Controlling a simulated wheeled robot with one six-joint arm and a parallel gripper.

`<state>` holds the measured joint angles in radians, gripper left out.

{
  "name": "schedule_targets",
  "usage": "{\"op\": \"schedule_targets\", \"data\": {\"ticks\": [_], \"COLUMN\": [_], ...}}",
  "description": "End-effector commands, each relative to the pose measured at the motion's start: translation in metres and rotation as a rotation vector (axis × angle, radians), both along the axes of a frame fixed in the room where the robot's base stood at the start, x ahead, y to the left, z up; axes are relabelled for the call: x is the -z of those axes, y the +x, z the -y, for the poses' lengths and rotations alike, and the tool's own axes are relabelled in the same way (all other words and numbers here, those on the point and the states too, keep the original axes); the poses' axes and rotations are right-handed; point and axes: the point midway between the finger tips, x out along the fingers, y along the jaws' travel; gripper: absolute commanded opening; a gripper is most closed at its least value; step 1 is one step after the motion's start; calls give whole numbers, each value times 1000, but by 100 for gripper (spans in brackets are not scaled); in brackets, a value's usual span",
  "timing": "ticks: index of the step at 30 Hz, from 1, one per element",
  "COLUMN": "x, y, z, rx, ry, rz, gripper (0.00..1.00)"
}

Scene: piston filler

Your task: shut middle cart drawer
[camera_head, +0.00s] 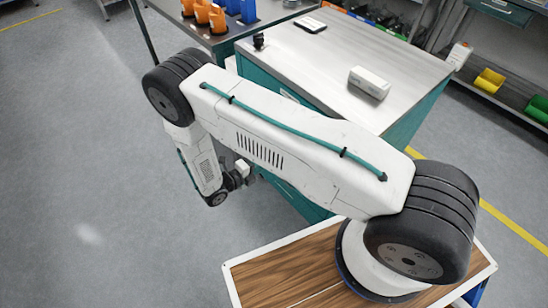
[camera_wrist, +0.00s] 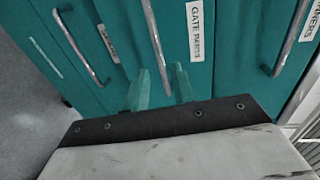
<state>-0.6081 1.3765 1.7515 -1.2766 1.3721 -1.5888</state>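The teal cart (camera_head: 424,110) with a grey metal top stands at the upper right of the head view, its drawer side partly hidden behind my arm. In the wrist view its teal drawer fronts fill the upper part. The middle one (camera_wrist: 177,52) carries a "GATE PARTS" label (camera_wrist: 195,30) and a long metal handle (camera_wrist: 154,38). How far it stands out is hard to tell. Contact cannot be told. In the head view the fingers are not clearly seen.
Other drawer handles show left (camera_wrist: 82,48) and right (camera_wrist: 290,40) in the wrist view. A white box (camera_head: 369,82) and a dark flat device (camera_head: 310,24) lie on the cart top. A bench with orange parts (camera_head: 216,18) stands behind. The floor at left is clear.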

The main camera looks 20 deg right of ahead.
Motion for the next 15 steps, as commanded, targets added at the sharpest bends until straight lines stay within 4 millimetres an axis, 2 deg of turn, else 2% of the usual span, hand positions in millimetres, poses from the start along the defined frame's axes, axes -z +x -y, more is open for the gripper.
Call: {"op": "schedule_targets", "data": {"ticks": [7,15], "x": [8,12], "y": [12,19], "z": [39,58], "rx": [6,4], "ry": [1,2], "rz": [2,2], "gripper": [26,26]}}
